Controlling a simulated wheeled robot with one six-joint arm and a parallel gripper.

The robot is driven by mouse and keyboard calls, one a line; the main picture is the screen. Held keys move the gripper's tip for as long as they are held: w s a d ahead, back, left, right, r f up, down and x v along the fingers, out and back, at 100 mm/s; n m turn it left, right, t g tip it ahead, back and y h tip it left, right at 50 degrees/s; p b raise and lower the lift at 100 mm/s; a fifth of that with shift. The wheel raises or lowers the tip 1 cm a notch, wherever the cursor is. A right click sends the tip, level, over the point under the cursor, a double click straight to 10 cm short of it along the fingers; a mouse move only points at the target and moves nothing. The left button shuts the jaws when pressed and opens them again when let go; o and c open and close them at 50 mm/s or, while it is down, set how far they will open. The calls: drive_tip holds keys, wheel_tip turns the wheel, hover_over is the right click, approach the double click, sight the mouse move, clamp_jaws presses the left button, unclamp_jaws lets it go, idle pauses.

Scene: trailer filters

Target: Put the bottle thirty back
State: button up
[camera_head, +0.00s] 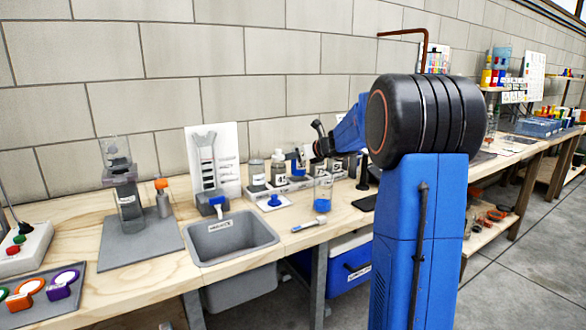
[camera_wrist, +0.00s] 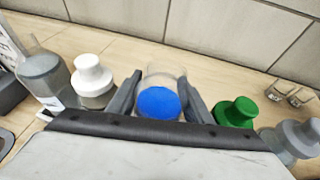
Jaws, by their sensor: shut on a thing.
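My gripper (camera_wrist: 160,98) is shut on a clear bottle with a round blue top (camera_wrist: 158,103); one dark finger is on each side of it. In the head view my gripper (camera_head: 304,155) is over the row of bottles at the back of the bench, and the held bottle is mostly hidden there. A white-capped bottle (camera_wrist: 92,78) stands left of it and a green-capped bottle (camera_wrist: 237,112) right of it. The row's rack (camera_head: 270,187) carries number labels too small to read surely. I cannot tell whether the held bottle touches the rack.
A grey-topped bottle (camera_wrist: 42,72) and another grey cap (camera_wrist: 302,137) flank the row. In front stand a beaker with blue liquid (camera_head: 322,195) and a small blue-knobbed item (camera_head: 274,201). A grey sink (camera_head: 232,238) is to the left. The block wall (camera_head: 290,50) is close behind.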

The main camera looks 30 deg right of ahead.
sight(294, 165)
drive_tip(key=shift+f, duration=1.9)
drive_tip(key=shift+f, duration=0.1)
drive_tip(key=o, duration=1.1)
drive_tip(key=shift+s, duration=0.2)
drive_tip(key=v, duration=1.1)
drive_tip(key=shift+s+d, duration=0.1)
drive_tip(key=shift+s, duration=0.2)
